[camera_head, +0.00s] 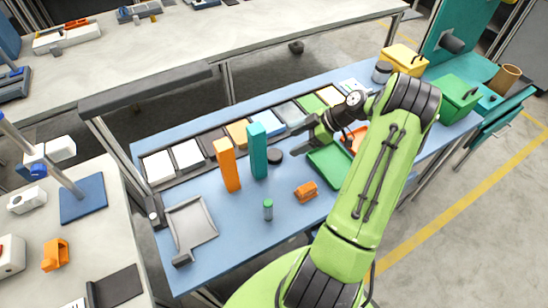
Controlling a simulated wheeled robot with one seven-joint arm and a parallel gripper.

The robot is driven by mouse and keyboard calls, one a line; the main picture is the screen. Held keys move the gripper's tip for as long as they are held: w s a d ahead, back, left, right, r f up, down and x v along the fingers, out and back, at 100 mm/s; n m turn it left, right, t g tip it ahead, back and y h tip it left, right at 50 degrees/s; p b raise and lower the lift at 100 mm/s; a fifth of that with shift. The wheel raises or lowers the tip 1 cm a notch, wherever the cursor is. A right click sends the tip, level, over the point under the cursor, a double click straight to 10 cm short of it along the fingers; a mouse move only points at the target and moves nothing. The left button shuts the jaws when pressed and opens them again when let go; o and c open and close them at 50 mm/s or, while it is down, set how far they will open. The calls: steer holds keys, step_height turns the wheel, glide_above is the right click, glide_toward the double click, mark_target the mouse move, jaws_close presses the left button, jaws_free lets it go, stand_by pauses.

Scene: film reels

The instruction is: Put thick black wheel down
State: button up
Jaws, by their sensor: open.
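My gripper (304,137) is dark and reaches in from the right, above the table near the row of trays.
An orange block (227,165) and a teal block (257,151) stand upright left of the wheel. A green tray (329,167), a small orange item (305,192) and a small green-topped jar (268,210) are nearby. A grey tray (191,224) lies front left. The front middle is mostly clear.

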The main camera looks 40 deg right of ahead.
mark_target(273, 154)
steer(key=b+x, duration=0.1)
steer(key=x, duration=0.8)
steer(key=shift+a, duration=0.25)
steer(key=shift+r, duration=0.15)
steer(key=c, duration=0.9)
step_height(273, 154, up, 28)
steer(key=p, duration=0.7)
steer(key=shift+c, duration=0.2)
